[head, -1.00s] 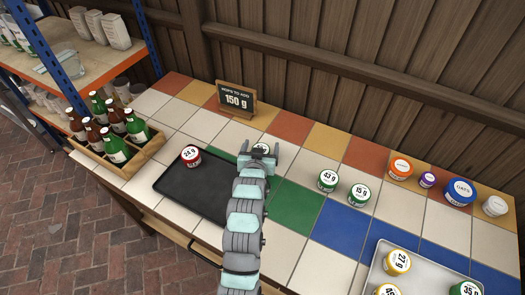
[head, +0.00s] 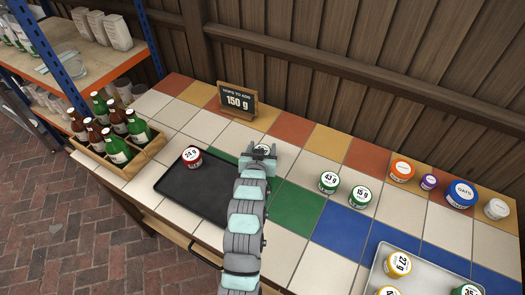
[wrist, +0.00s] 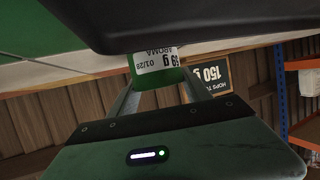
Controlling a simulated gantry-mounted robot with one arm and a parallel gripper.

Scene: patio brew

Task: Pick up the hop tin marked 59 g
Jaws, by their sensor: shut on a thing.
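A green tin (wrist: 157,67) with a white label sits between my gripper's fingers in the wrist view. The fingers are shut on this tin. I cannot tell whether it touches the counter.
A red-sided 24 g tin (head: 192,158) stands on the black tray (head: 180,190). Tins marked 43 g (head: 329,182) and 15 g (head: 361,196) stand to the right. A metal tray (head: 375,275) holds several tins. A 150 g sign (head: 238,101) and a bottle crate (head: 145,153) stand behind and left.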

